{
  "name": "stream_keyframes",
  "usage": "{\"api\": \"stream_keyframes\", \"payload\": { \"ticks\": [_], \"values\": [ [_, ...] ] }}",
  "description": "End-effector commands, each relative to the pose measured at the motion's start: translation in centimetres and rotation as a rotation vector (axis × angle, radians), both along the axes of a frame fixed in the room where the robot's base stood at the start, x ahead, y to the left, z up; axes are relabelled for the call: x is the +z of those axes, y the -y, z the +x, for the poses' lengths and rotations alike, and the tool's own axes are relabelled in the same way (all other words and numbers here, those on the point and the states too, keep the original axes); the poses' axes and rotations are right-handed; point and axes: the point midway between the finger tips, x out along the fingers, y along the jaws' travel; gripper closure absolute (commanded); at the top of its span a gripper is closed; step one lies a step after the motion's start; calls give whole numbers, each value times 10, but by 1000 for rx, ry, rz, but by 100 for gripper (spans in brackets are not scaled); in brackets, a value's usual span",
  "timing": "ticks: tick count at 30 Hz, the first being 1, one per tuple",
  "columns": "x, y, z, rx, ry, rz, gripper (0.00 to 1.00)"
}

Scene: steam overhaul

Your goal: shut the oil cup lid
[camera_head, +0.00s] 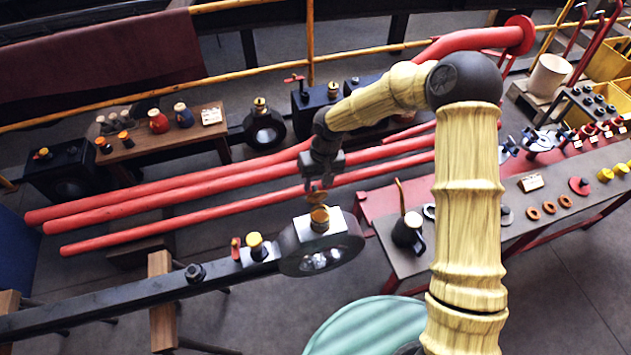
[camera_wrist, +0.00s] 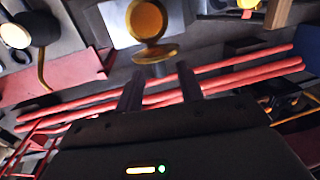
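The brass oil cup (camera_head: 320,221) stands on a pale block on top of the dark round rod end (camera_head: 345,252). In the wrist view the cup (camera_wrist: 146,18) shows its round mouth. Its brass lid (camera_wrist: 155,52) is swung open to the side of the cup nearest my gripper. My gripper (camera_wrist: 160,76) is open, its two dark fingers apart with nothing visible between them. The lid appears just beyond the fingertips; I cannot tell whether they touch. In the head view my gripper (camera_head: 319,184) is just above the cup and partly hides the lid.
A smaller brass-topped fitting (camera_head: 256,246) stands on the dark rod (camera_head: 150,295) left of the cup. Long red rods (camera_head: 180,195) lie behind. A black oil can (camera_head: 408,232) with a thin spout stands on the bench to the right.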

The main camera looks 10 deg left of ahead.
Motion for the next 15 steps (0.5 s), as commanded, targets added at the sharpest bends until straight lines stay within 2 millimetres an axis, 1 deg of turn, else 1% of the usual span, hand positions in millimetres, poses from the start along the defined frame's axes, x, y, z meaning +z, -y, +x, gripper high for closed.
{"api": "stream_keyframes", "payload": {
  "ticks": [3, 11, 14, 15],
  "values": [
    [-7, -1, -1, 1, -1, 0, 62],
    [-8, -1, -1, 1, 0, 0, 62],
    [-8, -1, -1, 1, 0, 0, 80],
    [-8, -1, -1, 1, 0, 0, 88]
  ]
}}
